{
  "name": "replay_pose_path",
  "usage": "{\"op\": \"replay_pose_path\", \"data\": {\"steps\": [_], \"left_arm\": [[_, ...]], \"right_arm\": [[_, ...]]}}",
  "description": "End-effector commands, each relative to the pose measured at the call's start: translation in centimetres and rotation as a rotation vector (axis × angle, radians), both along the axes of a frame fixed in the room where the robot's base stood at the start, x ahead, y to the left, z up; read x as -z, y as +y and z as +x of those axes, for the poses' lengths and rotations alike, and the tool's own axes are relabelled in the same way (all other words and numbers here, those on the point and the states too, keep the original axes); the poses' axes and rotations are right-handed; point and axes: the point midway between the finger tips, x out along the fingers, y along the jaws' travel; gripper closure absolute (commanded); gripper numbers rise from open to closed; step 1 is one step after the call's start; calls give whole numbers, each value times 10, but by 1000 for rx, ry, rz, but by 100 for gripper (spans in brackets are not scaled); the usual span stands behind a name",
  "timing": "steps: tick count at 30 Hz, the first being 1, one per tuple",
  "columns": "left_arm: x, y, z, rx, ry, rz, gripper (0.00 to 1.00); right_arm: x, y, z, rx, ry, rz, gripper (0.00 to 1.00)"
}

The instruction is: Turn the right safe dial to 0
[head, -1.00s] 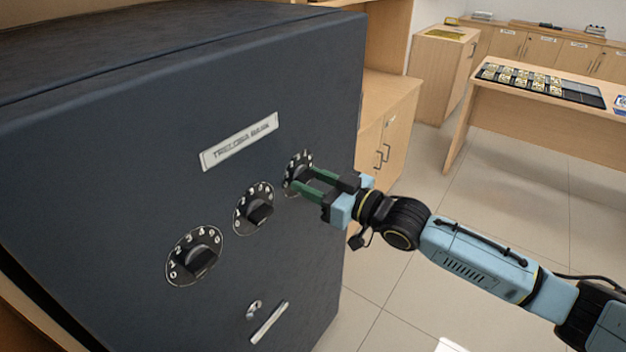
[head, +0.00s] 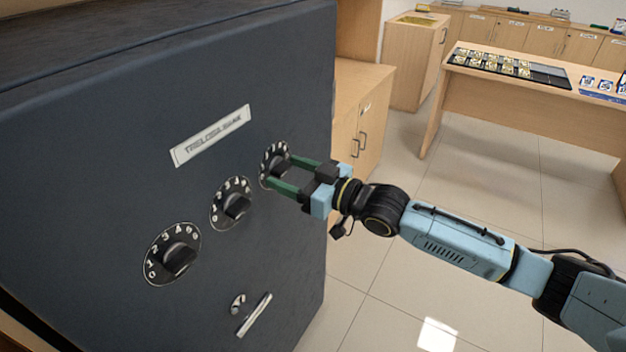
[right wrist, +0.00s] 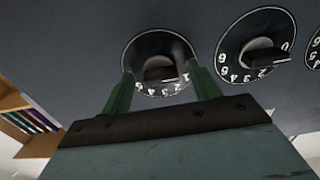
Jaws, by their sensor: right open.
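The right safe dial (head: 268,153) is the farthest right and highest of three black dials with white numbers on the dark safe door. My right gripper (head: 281,170) is open, its two green fingers on either side of this dial's knob. In the right wrist view the knob (right wrist: 160,70) sits between the fingertips (right wrist: 160,76), with a gap on each side; I cannot tell whether either finger touches it. The gripper partly covers the dial's numbers, so its setting is hard to read. My left gripper is not in view.
The middle dial (head: 230,200) and left dial (head: 172,253) are lower left on the safe door (head: 90,170). A handle (head: 254,315) sits below. A nameplate (head: 210,135) is above. A wooden cabinet (head: 362,115) stands right of the safe. Open floor lies between it and the desk (head: 530,115).

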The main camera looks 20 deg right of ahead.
Motion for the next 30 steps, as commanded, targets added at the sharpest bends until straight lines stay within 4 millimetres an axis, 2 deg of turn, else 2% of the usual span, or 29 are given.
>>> {"op": "replay_pose_path", "data": {"steps": [18,24,30], "left_arm": [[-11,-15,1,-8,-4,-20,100],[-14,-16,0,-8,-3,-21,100],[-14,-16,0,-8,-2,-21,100]], "right_arm": [[1,-63,-82,0,4,-3,38],[0,-75,-96,1,3,-2,38],[0,-79,-101,0,0,-1,38]]}}
